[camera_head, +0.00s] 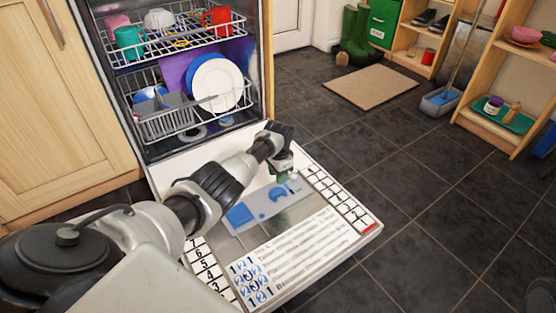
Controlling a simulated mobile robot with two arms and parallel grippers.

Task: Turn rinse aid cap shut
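The dishwasher door (310,262) is folded down flat. A grey dispenser panel with a blue area (262,206) is set in it. A round blue cap (278,193) shows at the panel's far right part, and I cannot read its turn angle. My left gripper (283,174) reaches in from the left and points down just above and behind the cap. Its fingers are small and partly hidden by its wrist, so I cannot tell whether they touch the cap. My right gripper does not show clearly.
Dish racks (160,116) with plates and cups stand inside the open dishwasher behind the door. A wooden cabinet (60,110) is at the left. The dark tiled floor (420,200) right of the door is clear. A doormat (370,86) lies farther back.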

